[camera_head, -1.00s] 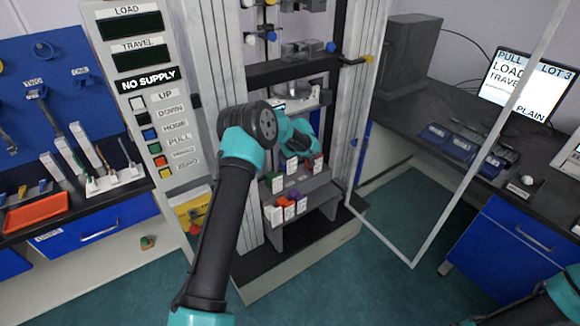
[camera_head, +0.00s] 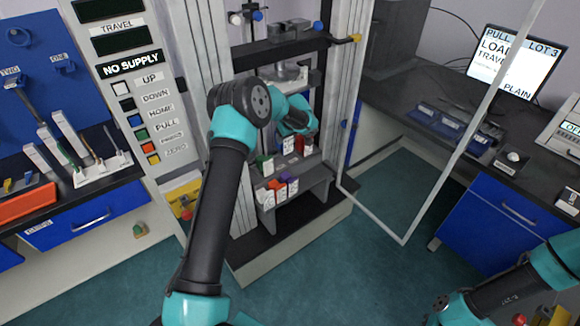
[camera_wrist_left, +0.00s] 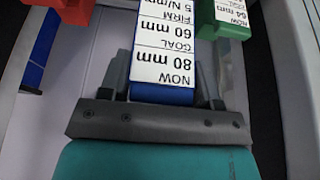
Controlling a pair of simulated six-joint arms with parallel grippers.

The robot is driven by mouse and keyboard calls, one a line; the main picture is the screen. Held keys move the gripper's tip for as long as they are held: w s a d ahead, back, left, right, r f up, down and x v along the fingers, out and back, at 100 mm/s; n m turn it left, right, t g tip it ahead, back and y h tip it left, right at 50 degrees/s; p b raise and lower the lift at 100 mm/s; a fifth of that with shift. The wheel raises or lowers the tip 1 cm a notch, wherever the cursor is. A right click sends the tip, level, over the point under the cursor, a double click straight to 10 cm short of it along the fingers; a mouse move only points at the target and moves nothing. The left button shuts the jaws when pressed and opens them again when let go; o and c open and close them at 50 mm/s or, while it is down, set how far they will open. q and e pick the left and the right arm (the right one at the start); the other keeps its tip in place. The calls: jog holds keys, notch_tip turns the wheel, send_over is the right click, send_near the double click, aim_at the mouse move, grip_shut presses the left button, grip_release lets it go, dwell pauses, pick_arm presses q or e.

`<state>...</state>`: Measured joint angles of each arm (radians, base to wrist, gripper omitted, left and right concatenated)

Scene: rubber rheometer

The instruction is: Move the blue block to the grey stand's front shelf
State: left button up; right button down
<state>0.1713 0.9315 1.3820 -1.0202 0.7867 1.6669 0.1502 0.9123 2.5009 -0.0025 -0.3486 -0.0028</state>
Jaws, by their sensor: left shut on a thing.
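The blue block (camera_wrist_left: 163,94) carries a white label reading NOW 80 mm, GOAL 60 mm, FIRM. My left gripper (camera_wrist_left: 165,78) is shut on it, one finger on each side. In the wrist view a red block (camera_wrist_left: 72,10) is at the upper left and a green block (camera_wrist_left: 232,32) at the upper right. The front shelf (camera_head: 266,206) holds orange, red and purple labelled blocks.
The testing frame's grey columns (camera_head: 222,120) flank the stand. A clear door with a pale frame (camera_head: 372,216) stands open at the right. A button panel (camera_head: 150,100) is at the left. My right arm shows at the lower right, its gripper out of view.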

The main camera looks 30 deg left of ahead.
pick_arm(q)
jog(key=d, duration=0.9)
jog(key=shift+w, duration=0.35)
notch_tip(320, 180, down, 14)
jog(key=shift+r, duration=0.2)
jog(key=shift+a+f, duration=0.1)
jog(key=shift+f, duration=2.15)
jog(key=shift+f, duration=0.15)
jog(key=o, duration=1)
jog(key=shift+c, duration=0.2)
